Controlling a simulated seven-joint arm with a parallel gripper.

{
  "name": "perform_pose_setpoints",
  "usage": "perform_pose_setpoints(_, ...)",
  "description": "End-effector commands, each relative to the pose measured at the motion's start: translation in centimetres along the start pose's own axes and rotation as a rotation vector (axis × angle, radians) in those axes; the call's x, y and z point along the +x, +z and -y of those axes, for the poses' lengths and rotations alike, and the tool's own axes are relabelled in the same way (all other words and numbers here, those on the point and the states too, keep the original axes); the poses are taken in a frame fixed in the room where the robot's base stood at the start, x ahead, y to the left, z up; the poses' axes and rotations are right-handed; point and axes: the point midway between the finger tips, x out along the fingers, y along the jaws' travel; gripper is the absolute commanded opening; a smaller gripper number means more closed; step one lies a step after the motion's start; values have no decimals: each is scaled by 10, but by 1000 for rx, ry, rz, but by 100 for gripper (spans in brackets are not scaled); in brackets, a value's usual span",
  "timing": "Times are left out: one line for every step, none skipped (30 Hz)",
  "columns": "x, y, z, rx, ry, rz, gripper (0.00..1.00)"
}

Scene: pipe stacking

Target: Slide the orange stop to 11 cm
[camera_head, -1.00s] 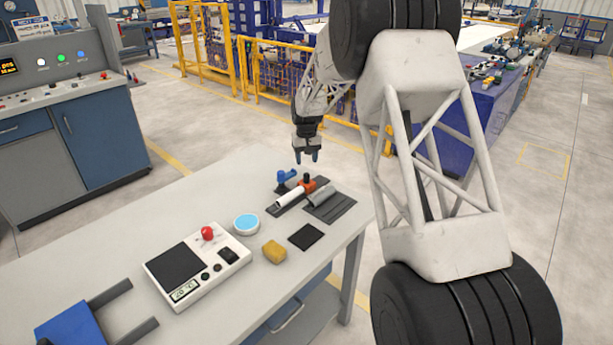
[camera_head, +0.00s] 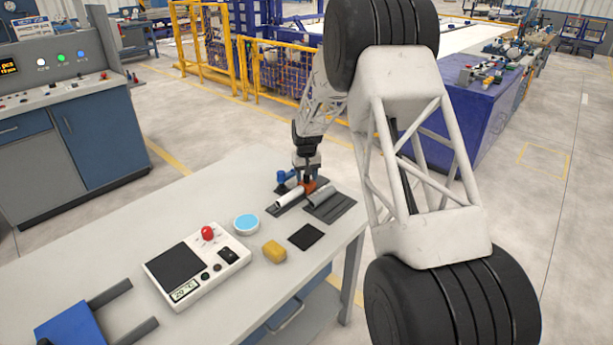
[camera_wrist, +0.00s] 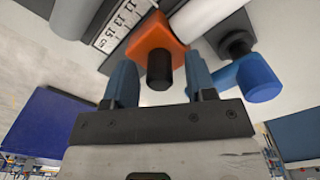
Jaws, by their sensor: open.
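The orange stop (camera_wrist: 155,43) sits on a rail beside a scale (camera_wrist: 120,24) with the marks 11, 13, 15 and cm readable in the wrist view. A black knob (camera_wrist: 160,70) sticks out of the stop. My gripper (camera_wrist: 158,82) is open, with one blue finger on each side of the knob; I cannot tell whether they touch it. In the head view my gripper (camera_head: 307,179) is down at the orange stop (camera_head: 310,187) and hides part of it. A white pipe (camera_head: 290,197) lies on the rail to the left of the stop. The stop's exact reading is unclear.
A blue clamp-like part (camera_wrist: 255,78) stands close to the right finger. A grey pipe (camera_head: 322,194) lies on a dark tray (camera_head: 335,210) at right.

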Motion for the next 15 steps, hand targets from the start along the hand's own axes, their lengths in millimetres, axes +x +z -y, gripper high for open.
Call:
perform_pose_setpoints(0, 0, 0, 0, 0, 0, 51)
perform_pose_setpoints(0, 0, 0, 0, 0, 0, 51)
perform_pose_setpoints(0, 0, 0, 0, 0, 0, 51)
perform_pose_setpoints(0, 0, 0, 0, 0, 0, 51)
perform_pose_setpoints(0, 0, 0, 0, 0, 0, 49)
perform_pose_setpoints(0, 0, 0, 0, 0, 0, 43)
perform_pose_setpoints(0, 0, 0, 0, 0, 0, 38)
perform_pose_setpoints(0, 0, 0, 0, 0, 0, 34)
perform_pose_setpoints(0, 0, 0, 0, 0, 0, 28)
perform_pose_setpoints(0, 0, 0, 0, 0, 0, 23)
perform_pose_setpoints(0, 0, 0, 0, 0, 0, 18)
perform_pose_setpoints(0, 0, 0, 0, 0, 0, 12)
perform_pose_setpoints(0, 0, 0, 0, 0, 0, 8)
perform_pose_setpoints(0, 0, 0, 0, 0, 0, 3)
perform_pose_setpoints(0, 0, 0, 0, 0, 0, 0)
